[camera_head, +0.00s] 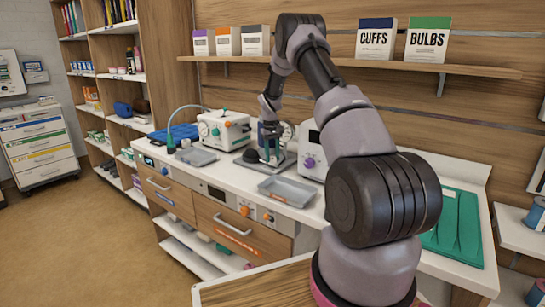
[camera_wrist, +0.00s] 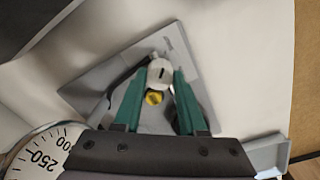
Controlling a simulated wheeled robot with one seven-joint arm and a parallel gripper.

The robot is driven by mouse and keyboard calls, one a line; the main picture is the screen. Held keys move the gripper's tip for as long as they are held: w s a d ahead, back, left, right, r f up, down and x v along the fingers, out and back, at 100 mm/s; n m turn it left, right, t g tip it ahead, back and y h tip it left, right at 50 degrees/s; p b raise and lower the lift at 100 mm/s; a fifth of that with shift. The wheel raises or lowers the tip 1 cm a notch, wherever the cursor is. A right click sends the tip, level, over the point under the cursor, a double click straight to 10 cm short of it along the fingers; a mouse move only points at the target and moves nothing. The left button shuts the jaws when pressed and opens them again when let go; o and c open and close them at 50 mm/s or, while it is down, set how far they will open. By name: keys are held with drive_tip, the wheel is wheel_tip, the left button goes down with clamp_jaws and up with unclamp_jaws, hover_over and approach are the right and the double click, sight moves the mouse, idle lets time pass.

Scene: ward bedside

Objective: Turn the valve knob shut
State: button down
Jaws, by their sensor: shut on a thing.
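The valve knob (camera_wrist: 160,70) is a pale grey round piece with a dark slot, seen between my fingertips in the wrist view. My gripper (camera_wrist: 159,82) has green fingers that close in on the knob from both sides. A small yellow piece (camera_wrist: 153,97) shows between the fingers, nearer the palm. Below lies a grey base plate (camera_wrist: 100,88). In the head view my gripper (camera_head: 271,152) points down over the valve stand on the counter, and the knob is hidden there. A round dial gauge (camera_wrist: 38,155) stands close beside my gripper.
A white device (camera_head: 224,130) with a blue hose stands left of the valve stand. Another white device with a purple knob (camera_head: 309,162) stands close on the right. A grey tray (camera_head: 287,191) lies in front. A shelf (camera_head: 350,64) with boxes runs above the counter.

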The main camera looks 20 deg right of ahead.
drive_tip(key=shift+c, duration=2.3)
unclamp_jaws()
wheel_tip(320, 180, up, 11)
drive_tip(key=shift+a, duration=0.2)
wheel_tip(320, 180, up, 12)
drive_tip(key=t, duration=0.1)
hover_over(271, 157)
drive_tip(key=s+a, duration=0.3)
drive_tip(key=s, duration=0.3)
drive_tip(key=s+a+r+m+t+y, duration=0.1)
drive_tip(key=s+a+r+m+t, duration=0.2)
drive_tip(key=s+r, duration=0.9)
drive_tip(key=s+a+t, duration=0.1)
drive_tip(key=s+a, duration=0.2)
drive_tip(key=s, duration=1)
drive_tip(key=s+a+m+t+y, duration=0.1)
drive_tip(key=s+a+t, duration=0.1)
drive_tip(key=s, duration=1.1)
drive_tip(key=shift+a+r, duration=0.25)
drive_tip(key=shift+a, duration=0.2)
